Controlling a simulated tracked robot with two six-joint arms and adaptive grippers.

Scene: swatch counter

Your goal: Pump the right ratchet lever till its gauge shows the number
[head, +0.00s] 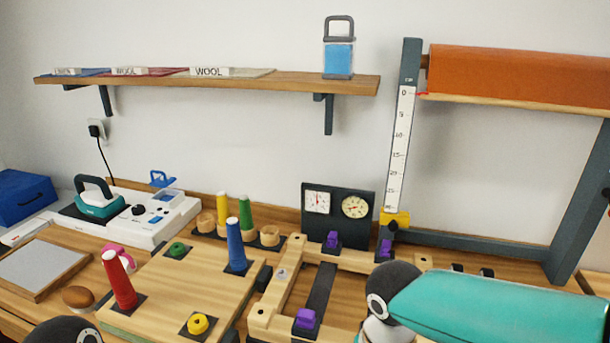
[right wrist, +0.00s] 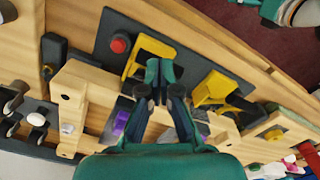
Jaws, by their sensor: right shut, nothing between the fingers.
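A dark panel (head: 337,226) with two white dials stands at the back of the counter in the head view. The right dial (head: 355,206) is round; its exact reading is too small to tell. In the right wrist view, two yellow lever-like pieces sit on a dark plate, one beside a red button (right wrist: 120,43) and another (right wrist: 213,90) further right. The first yellow piece (right wrist: 150,48) lies just beyond my right gripper (right wrist: 159,72), which is shut and empty; I cannot tell whether they touch. The head view does not show these yellow pieces. My left gripper is out of view.
Purple knobs (head: 306,318) sit on a wooden frame (head: 262,318). A red cone (head: 119,280) and a blue cone (head: 235,245) stand on a board to the left. A vertical scale (head: 400,150) rises at the back, beside an orange roll (head: 520,75).

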